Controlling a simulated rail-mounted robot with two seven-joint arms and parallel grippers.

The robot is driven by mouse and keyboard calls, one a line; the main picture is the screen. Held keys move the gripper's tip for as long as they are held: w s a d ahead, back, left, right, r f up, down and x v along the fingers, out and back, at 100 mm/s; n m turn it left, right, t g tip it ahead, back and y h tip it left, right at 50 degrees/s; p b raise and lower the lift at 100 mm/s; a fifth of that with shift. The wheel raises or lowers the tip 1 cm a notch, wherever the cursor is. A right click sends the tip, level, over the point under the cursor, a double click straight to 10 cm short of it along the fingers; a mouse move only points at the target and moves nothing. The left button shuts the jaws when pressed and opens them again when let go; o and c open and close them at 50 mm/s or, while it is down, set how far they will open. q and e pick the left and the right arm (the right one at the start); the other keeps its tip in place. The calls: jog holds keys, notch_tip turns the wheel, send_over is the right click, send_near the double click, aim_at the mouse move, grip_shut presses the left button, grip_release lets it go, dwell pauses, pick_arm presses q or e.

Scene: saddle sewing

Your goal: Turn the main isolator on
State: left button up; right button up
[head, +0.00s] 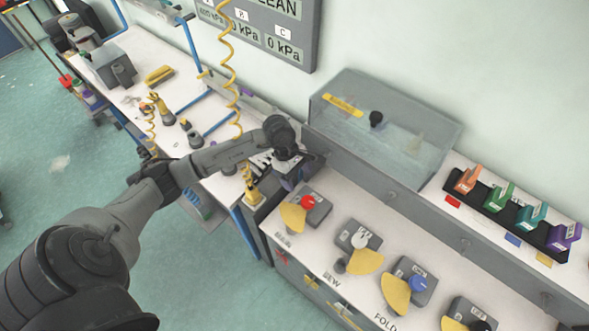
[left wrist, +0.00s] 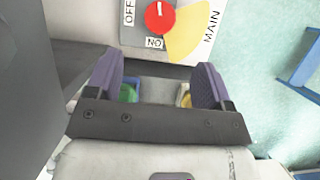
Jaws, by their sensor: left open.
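The main isolator is a grey box with a red knob (head: 308,202) and a yellow fan-shaped plate, at the left end of the near bench. In the left wrist view the red knob (left wrist: 159,18) sits at the top, with OFF at its left, a label reading NO below it and MAIN at right. A pale mark on the knob points up in that view. My left gripper (head: 291,178) is open, just behind and left of the isolator. Its two purple fingers (left wrist: 157,80) are apart, short of the knob, with nothing gripped. My right gripper is not in view.
Similar units with a white knob (head: 360,241), a blue knob (head: 417,283) and another stand along the bench. A translucent box (head: 385,125) stands behind. A rack (head: 510,215) holds coloured cards. A yellow coiled hose (head: 228,60) hangs near my left forearm.

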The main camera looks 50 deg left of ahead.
pick_arm(q)
jog(key=shift+v, duration=1.2)
jog(key=shift+s, duration=0.1)
